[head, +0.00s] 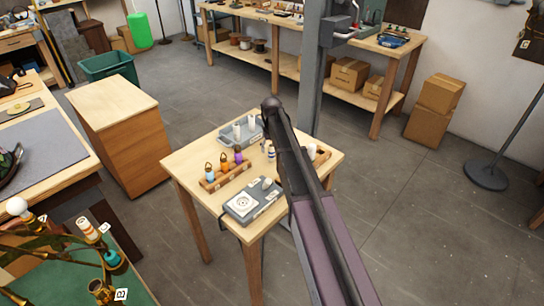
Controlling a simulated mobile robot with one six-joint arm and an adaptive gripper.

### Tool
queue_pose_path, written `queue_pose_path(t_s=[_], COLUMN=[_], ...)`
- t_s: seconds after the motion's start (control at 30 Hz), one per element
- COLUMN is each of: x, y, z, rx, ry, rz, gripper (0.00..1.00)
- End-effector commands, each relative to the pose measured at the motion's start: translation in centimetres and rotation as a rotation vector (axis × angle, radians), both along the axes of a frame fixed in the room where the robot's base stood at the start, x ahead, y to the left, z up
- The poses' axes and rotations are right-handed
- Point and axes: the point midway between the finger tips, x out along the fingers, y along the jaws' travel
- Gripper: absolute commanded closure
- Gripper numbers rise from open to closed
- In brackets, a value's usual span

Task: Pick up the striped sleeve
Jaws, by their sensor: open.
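A white sleeve with orange-brown bands (88,229) stands on the brass lamp at the lower left, near a tag that reads 2. A small white piece with dark bands (271,152) stands on the small wooden table (190,158), close beside my arm. It is too small to tell whether it is also a striped sleeve. My arm reaches up from the bottom right across the small table. I cannot make out my gripper's fingers, and part of the tabletop is hidden behind the arm.
A wooden rack (226,178) holds several coloured pieces. A grey device with a round dial (244,204) stands at the table's front, and a grey tray with white cylinders (238,134) at its back. A wooden cabinet (118,120) stands left. A grey post rises behind the table.

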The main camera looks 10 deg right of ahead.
Motion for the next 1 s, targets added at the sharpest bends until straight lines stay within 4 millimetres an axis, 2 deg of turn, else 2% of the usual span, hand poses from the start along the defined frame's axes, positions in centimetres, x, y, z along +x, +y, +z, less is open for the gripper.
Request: queue_pose_path(t_s=[0.53,0.57,0.7,0.77,1.0], x=[0.0,0.0,0.0,0.0,0.01], y=[0.02,0.02,0.03,0.03,0.04], z=[0.0,0.0,0.0,0.0,0.0], rx=[0.0,0.0,0.0,0.0,0.0], ry=[0.0,0.0,0.0,0.0,0.0], rz=[0.0,0.0,0.0,0.0,0.001], gripper=[0.22,0.25,0.66,0.81,0.84])
